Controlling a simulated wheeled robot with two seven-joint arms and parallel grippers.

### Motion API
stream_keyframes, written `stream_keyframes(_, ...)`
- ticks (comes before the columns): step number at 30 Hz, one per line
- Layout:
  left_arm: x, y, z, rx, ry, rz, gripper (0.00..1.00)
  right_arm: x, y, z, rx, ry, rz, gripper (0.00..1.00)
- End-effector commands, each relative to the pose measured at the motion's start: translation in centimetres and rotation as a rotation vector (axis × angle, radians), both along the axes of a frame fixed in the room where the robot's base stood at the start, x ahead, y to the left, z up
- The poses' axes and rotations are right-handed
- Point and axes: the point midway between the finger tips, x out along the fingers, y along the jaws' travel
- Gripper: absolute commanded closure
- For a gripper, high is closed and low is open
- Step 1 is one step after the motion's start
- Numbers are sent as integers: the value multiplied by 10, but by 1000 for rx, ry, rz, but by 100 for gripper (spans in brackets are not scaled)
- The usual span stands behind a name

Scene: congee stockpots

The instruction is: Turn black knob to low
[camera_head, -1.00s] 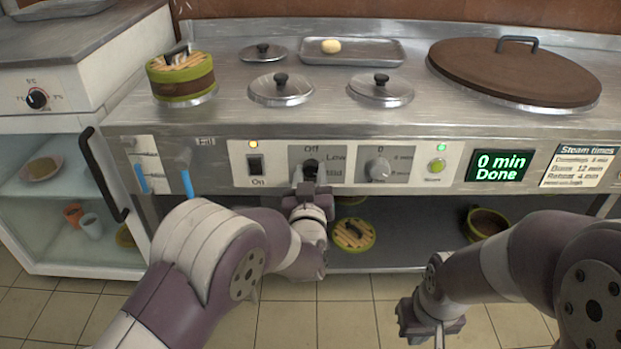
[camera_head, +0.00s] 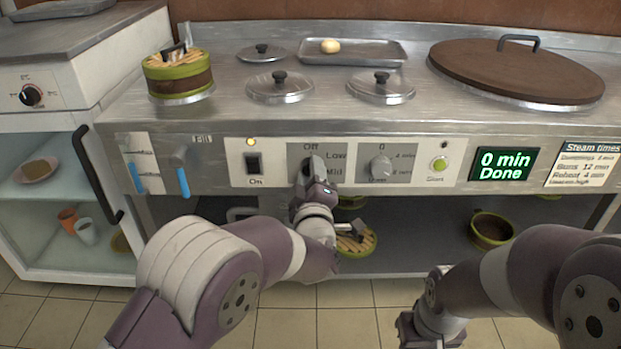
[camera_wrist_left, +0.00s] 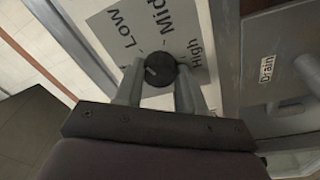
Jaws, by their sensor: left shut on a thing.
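The black knob (camera_head: 309,166) is on the grey dial plate marked Off, Low and Mid, on the front panel. My left gripper (camera_head: 317,180) is shut on it and tilted in the head view, partly covering the knob and the lower labels. In the left wrist view, the knob (camera_wrist_left: 161,69) sits between the two fingertips. Its pale mark is on its left side, below the Low label (camera_wrist_left: 128,42); Mid and High also show. My right gripper (camera_head: 428,332) is low at the bottom edge, away from the panel; its jaws are unclear.
A grey timer knob (camera_head: 380,167) is just right of the black knob. A power switch (camera_head: 254,164) is to its left. The display (camera_head: 503,164) reads 0 min Done. A shelf with steamer baskets is below.

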Motion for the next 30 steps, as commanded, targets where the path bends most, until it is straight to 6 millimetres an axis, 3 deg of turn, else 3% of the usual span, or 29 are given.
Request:
stream_keyframes(9,0,-1,-2,-98,4,-1,91,0,0,-6,0,0,0,100)
stream_keyframes(24,0,0,-2,-113,4,0,91,0,0,-6,0,0,0,100)
stream_keyframes(25,0,0,-2,-113,4,0,54,0,0,-6,0,0,0,100)
stream_keyframes(26,0,0,-2,-113,4,0,45,0,0,-6,0,0,0,100)
stream_keyframes(27,0,0,-2,-113,4,0,35,0,0,-6,0,0,0,100)
stream_keyframes(30,0,0,-1,-113,3,0,35,0,0,-6,0,0,0,100)
